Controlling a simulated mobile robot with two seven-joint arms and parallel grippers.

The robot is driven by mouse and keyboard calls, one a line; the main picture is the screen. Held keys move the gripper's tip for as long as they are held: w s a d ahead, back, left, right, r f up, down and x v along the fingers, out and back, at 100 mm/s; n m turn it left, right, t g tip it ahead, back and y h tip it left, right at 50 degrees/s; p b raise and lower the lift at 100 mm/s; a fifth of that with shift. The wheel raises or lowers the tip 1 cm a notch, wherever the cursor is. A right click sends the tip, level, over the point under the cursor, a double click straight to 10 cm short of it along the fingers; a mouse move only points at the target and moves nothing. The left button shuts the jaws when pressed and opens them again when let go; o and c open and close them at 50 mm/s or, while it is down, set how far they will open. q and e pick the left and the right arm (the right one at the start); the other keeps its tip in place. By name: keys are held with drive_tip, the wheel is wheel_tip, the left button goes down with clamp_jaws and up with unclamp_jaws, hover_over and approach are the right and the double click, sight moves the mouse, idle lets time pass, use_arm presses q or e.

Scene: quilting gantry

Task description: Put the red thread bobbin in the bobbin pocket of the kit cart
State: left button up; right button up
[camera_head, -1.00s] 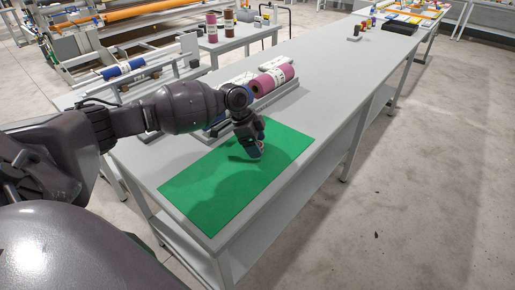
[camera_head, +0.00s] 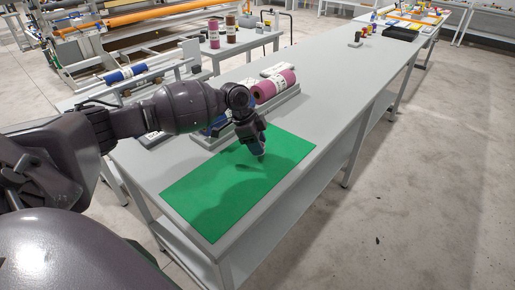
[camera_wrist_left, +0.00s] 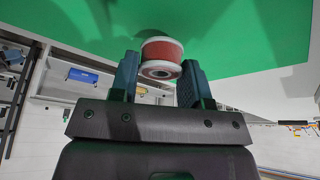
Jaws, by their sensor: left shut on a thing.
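The red thread bobbin (camera_wrist_left: 161,52), red thread between white flanges, sits between the two fingers of my left gripper (camera_wrist_left: 160,80) in the left wrist view. The fingers are shut on it. In the head view my left gripper (camera_head: 260,157) points down over the green mat (camera_head: 215,200), and the bobbin is too small or hidden to make out there. The gap between bobbin and mat is hard to judge. My right gripper does not show. I cannot make out a kit cart or a bobbin pocket in these views.
The mat lies on a long grey table (camera_head: 330,95). Pink (camera_head: 272,84) and blue rolls rest in a grey tray behind my gripper. Small spools (camera_head: 357,40) and a black tray (camera_head: 400,33) stand at the far end. The floor (camera_head: 440,150) on the right is open.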

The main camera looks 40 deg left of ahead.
use_arm(q)
wheel_tip(320, 180, up, 18)
drive_tip(key=p, duration=0.2)
